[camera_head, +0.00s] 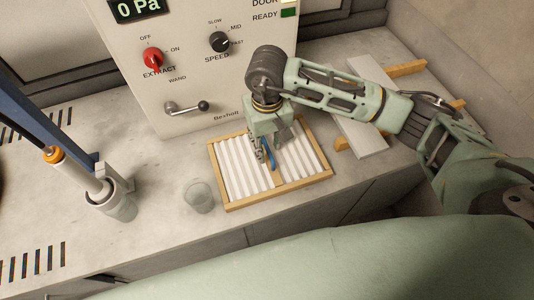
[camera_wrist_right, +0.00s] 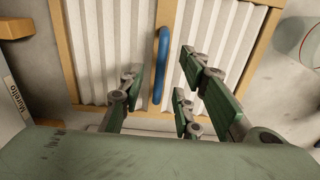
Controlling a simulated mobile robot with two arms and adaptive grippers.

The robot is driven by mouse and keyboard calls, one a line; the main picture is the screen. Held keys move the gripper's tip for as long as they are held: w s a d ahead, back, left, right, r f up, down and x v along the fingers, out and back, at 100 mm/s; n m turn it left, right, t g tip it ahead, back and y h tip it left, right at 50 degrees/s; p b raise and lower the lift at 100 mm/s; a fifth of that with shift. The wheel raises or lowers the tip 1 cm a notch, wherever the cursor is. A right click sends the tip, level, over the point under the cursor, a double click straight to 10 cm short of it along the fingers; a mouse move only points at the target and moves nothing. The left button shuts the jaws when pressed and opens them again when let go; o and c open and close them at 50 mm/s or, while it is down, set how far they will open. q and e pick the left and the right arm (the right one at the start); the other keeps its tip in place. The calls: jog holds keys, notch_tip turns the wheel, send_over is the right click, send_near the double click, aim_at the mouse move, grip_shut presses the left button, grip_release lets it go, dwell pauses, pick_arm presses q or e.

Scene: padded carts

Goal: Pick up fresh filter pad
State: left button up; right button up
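The filter pad (camera_head: 226,170) is a wooden frame with white pleats, lying flat on the grey counter in front of the control box. A blue handle (camera_head: 271,158) stands at its middle bar. My right gripper (camera_head: 263,152) is over the pad's middle, pointing down at the handle. In the right wrist view, the fingers of the right gripper (camera_wrist_right: 165,75) are open, with the blue handle (camera_wrist_right: 162,60) upright between them and visible gaps at the sides. I cannot tell whether any finger touches the pad (camera_wrist_right: 103,50). My left gripper is not in view.
The control box (camera_head: 185,75) with a red knob, a black knob and a lever stands behind the pad. A clear glass (camera_head: 199,197) is close to the pad's left. A white wand (camera_head: 80,172) stands further left. A pale panel on wooden strips (camera_head: 365,140) lies right.

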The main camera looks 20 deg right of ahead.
jog(key=shift+f, duration=1.25)
jog(key=shift+c, duration=0.7)
grip_shut()
